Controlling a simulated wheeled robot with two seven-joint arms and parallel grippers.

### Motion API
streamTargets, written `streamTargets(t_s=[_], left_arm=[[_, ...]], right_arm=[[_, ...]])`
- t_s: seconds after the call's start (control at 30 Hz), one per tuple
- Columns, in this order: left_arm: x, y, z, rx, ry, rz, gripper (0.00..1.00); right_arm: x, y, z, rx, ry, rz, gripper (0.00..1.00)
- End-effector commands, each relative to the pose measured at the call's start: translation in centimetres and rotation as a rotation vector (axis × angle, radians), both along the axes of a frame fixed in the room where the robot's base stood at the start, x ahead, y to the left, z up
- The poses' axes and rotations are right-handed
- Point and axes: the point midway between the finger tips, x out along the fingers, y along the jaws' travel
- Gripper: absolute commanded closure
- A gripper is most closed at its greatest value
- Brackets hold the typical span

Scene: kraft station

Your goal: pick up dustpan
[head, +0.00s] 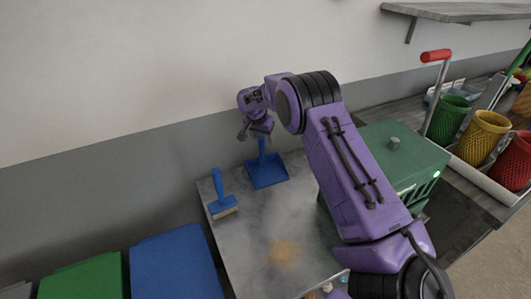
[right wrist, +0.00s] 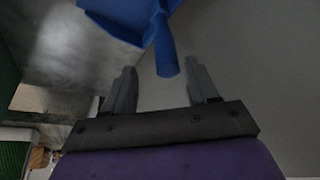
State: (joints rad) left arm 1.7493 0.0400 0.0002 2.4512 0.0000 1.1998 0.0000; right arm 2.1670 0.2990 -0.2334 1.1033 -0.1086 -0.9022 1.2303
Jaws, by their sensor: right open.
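The blue dustpan (head: 268,172) lies on the grey table near the wall, its handle (head: 262,147) pointing up towards the wall. My right gripper (head: 252,138) is just above and beside the handle in the head view. In the right wrist view the right gripper (right wrist: 163,88) is open and empty. The dustpan handle (right wrist: 164,52) shows there ahead of the gap between the two fingers, its end near the fingertips. Whether it touches a finger cannot be told. My left gripper is not in view.
A blue brush (head: 222,204) lies left of the dustpan on the table (head: 240,262). A brown patch (head: 283,252) of debris lies near the front. A green box (head: 400,155) stands right, partly behind my right arm. Green and blue bins (head: 172,262) stand front left.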

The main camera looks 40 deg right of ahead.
Motion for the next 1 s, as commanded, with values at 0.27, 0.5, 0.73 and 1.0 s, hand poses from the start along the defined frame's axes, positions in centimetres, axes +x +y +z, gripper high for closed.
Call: streamTargets(t_s=[0.27,0.5,0.73,1.0], left_arm=[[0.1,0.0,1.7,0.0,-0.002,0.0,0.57],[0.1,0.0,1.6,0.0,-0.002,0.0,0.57],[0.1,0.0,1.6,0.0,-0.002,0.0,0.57],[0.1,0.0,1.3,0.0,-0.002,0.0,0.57]], right_arm=[[0.5,-1.3,-4.1,0.0,0.005,-0.004,0.42],[0.5,-1.4,-4.2,0.0,0.004,-0.004,0.52],[0.5,-1.4,-4.2,0.0,0.004,-0.004,1.0],[0.4,-1.4,-4.1,0.0,0.004,-0.005,1.0]])
